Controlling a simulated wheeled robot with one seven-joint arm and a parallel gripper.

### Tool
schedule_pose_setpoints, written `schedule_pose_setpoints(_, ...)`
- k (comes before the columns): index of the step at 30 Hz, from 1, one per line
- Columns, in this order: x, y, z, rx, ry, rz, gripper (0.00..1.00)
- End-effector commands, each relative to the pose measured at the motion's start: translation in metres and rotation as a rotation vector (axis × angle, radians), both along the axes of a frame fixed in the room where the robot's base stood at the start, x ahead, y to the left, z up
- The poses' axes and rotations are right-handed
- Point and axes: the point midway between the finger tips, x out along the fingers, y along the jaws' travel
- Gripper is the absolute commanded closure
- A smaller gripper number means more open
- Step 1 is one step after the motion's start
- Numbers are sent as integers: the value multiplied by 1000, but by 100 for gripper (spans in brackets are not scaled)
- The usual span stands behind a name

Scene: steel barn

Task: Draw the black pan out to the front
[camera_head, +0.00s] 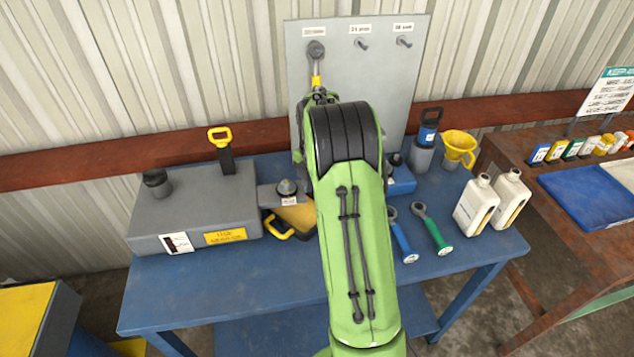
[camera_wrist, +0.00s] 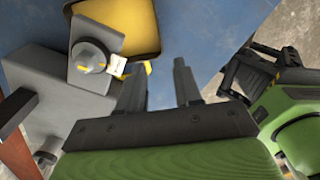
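The black pan (camera_head: 277,230) sits on the blue table, partly hidden behind my arm. It has an amber inside and a yellow handle (camera_head: 278,234) at its front left. A grey block with a round knob (camera_head: 287,187) juts out over its back left part. In the wrist view the pan (camera_wrist: 158,22) shows at the top, with a bit of yellow handle (camera_wrist: 148,67) near my left finger. My gripper (camera_wrist: 184,82) has its two fingers apart with nothing between them, above the blue tabletop.
A grey tank (camera_head: 195,215) stands left of the pan. A blue-handled tool (camera_head: 402,235), a green-handled tool (camera_head: 433,230) and two white bottles (camera_head: 477,205) are to the right. A grey panel (camera_head: 385,80) with hooks stands behind. The table front (camera_head: 240,290) is clear.

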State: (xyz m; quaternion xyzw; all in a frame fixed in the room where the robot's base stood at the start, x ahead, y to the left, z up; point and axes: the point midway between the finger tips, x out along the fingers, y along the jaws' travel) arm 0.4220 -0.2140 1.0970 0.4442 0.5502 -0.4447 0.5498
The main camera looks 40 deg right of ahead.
Motion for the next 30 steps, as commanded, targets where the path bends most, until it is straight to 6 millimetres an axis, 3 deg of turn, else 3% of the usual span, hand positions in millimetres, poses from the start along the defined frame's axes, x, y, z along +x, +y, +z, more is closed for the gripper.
schedule_pose_setpoints(7,0,1,-3,1,0,-1,66)
schedule_pose_setpoints(10,0,1,-13,2,2,-2,66)
schedule_pose_setpoints(30,-1,1,-141,2,1,-2,66)
